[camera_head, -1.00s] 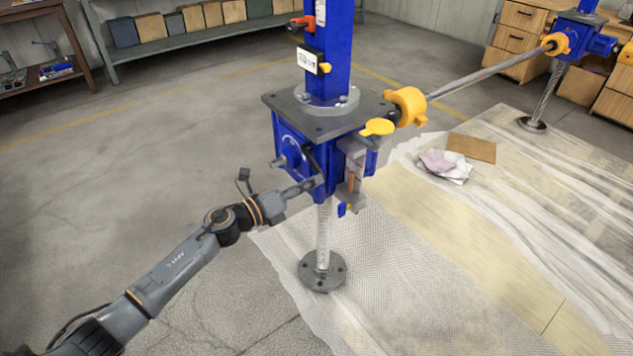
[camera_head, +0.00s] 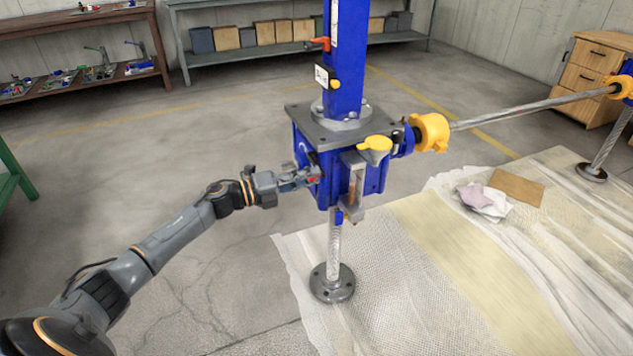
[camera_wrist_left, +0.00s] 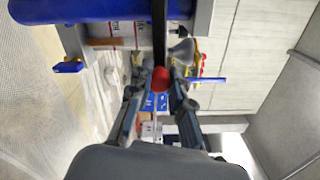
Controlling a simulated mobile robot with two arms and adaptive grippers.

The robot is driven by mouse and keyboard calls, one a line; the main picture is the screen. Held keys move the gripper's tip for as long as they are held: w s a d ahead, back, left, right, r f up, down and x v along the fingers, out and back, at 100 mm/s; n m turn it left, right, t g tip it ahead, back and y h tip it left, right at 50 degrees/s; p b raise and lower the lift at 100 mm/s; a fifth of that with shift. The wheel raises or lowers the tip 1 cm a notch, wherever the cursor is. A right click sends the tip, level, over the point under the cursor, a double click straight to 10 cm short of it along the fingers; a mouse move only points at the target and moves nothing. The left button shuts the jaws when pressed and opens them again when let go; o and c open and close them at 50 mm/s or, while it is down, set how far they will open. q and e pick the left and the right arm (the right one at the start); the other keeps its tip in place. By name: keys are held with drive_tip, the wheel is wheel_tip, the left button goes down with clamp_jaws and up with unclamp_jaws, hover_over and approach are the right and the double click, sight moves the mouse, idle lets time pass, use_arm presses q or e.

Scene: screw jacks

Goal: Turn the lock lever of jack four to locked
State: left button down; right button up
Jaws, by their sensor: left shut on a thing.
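The jack in front of me has a blue gearbox (camera_head: 372,178) under a dark square plate, with a blue column above and a threaded screw below. Its lock lever is a dark bar with a red knob, on the gearbox's left side. In the left wrist view the dark lever bar (camera_wrist_left: 159,30) runs down to the red knob (camera_wrist_left: 160,78), between the two fingers. My left gripper (camera_head: 312,177) is shut on the red knob, which the fingers partly hide in the head view. I cannot read the jack's number or the lever's lock marking. My right gripper is out of view.
A yellow coupling (camera_head: 431,132) and a long shaft (camera_head: 530,107) run right to another jack. The floor at left is open.

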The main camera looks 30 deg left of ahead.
use_arm(q)
drive_tip(key=shift+r, duration=0.15)
drive_tip(key=c, duration=1.2)
unclamp_jaws()
drive_tip(key=v, duration=1.2)
